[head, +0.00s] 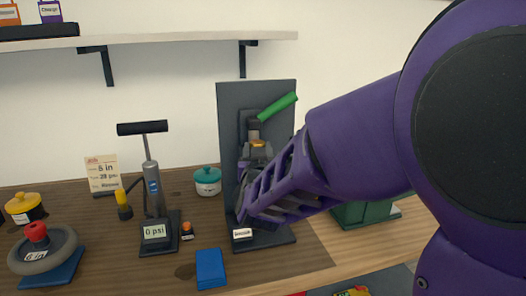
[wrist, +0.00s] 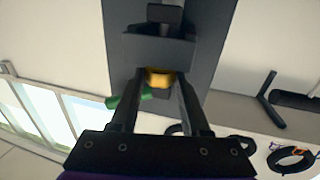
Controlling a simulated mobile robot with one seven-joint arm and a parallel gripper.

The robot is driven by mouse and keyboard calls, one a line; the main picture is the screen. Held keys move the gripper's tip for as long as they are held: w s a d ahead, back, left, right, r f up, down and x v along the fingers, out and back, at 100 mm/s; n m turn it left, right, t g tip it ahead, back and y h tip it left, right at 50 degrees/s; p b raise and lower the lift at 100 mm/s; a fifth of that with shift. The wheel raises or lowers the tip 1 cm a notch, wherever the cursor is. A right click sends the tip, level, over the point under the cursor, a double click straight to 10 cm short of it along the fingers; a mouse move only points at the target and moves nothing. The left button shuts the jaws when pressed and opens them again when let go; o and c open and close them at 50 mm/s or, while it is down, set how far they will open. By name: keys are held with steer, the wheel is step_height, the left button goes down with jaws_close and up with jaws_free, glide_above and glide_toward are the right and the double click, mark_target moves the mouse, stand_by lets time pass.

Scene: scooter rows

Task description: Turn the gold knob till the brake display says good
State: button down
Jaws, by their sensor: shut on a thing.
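The gold knob (head: 259,145) is on the dark upright brake stand (head: 228,105), below a green lever (head: 278,107). In the wrist view the gold knob (wrist: 159,77) sits between the two fingertips of my gripper (wrist: 158,84). The fingers are shut on the knob, one on each side. The green lever (wrist: 126,99) shows behind the left finger. A small white display (head: 242,233) is at the foot of the stand; its word is too small to read surely. My purple arm hides the stand's right side.
A pump (head: 152,185) with a display (head: 155,232) reading 0 psi stands to the left. A blue box (head: 210,268), a teal-lidded jar (head: 208,182) and a wheel (head: 43,250) are on the bench. A green object (head: 365,213) is partly behind my arm.

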steer(key=shift+a+r+m+h, duration=0.1)
steer(key=shift+r+m+h, duration=0.05)
steer(key=shift+m+h, duration=0.2)
stand_by(0.3)
steer(key=shift+c, duration=1.9)
jaws_free()
